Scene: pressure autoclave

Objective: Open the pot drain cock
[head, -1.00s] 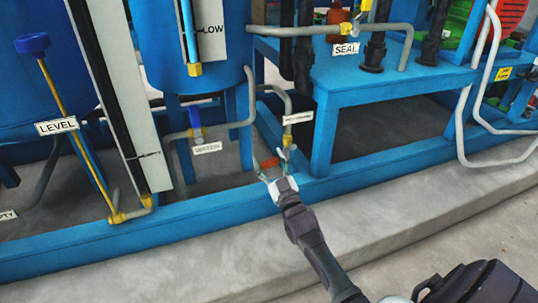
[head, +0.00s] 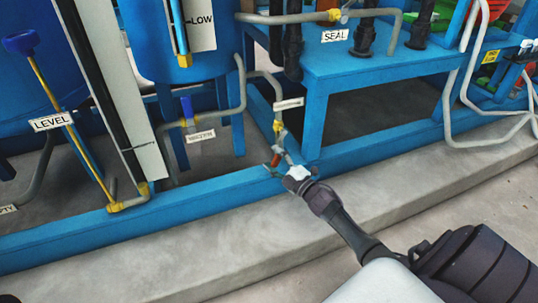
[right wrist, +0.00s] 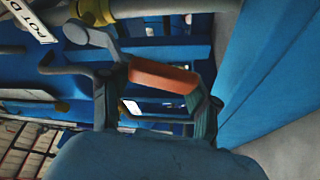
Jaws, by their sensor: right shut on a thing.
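The pot drain cock has a yellow body (head: 278,126) on a grey pipe, below a white label (head: 289,103). In the right wrist view the label (right wrist: 30,18) reads "POT D" before it is cut off. The cock's orange-red handle (right wrist: 164,77) lies between the fingers of my right gripper (right wrist: 160,90), on a grey lever below the yellow body (right wrist: 95,12). In the head view my right gripper (head: 281,164) is shut on the handle (head: 276,160), which is small and partly covered there. My left gripper is not in view.
A blue frame rail (head: 220,195) runs just below my right gripper, with a concrete kerb (head: 210,232) in front. A blue-handled valve (head: 187,110) stands to the left. A blue stand (head: 312,120) and white hoses (head: 452,100) are to the right.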

